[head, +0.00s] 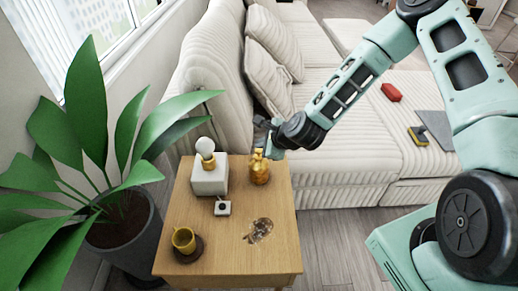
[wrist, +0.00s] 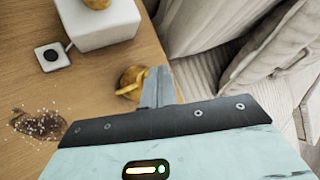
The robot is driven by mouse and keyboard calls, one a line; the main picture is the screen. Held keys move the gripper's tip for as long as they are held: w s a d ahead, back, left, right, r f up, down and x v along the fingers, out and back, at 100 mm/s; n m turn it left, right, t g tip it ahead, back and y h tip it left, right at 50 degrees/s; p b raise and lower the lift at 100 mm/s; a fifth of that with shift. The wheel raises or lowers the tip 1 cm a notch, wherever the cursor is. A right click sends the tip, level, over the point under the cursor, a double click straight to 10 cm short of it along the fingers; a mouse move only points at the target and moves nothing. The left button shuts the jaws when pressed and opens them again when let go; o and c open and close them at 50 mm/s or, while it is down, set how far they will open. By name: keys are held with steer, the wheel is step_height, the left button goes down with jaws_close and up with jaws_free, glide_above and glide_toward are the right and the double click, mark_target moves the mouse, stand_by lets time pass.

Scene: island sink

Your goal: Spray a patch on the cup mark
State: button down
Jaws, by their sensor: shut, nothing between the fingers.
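A brown mark (head: 260,230) with pale specks lies on the wooden side table's right front part; it also shows at the left of the wrist view (wrist: 38,124). A gold bottle-like object (head: 259,170), perhaps the sprayer, stands upright near the table's back right corner. In the wrist view the gold object (wrist: 130,82) has a thin part pointing left and is partly hidden by my fingers. My gripper (head: 266,140) is shut and empty, right by the gold object's top; I cannot tell whether they touch. A yellow cup (head: 183,240) stands on a dark coaster at the front left.
The side table (head: 225,262) also holds a white block lamp (head: 209,180) and a small white device (head: 222,208). A potted plant (head: 122,225) leans in from the left. A striped sofa (head: 350,150) stands behind, with a red item (head: 391,92) on it.

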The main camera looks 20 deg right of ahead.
steer(key=shift+r+p, duration=2.25)
steer(key=shift+r, duration=0.65)
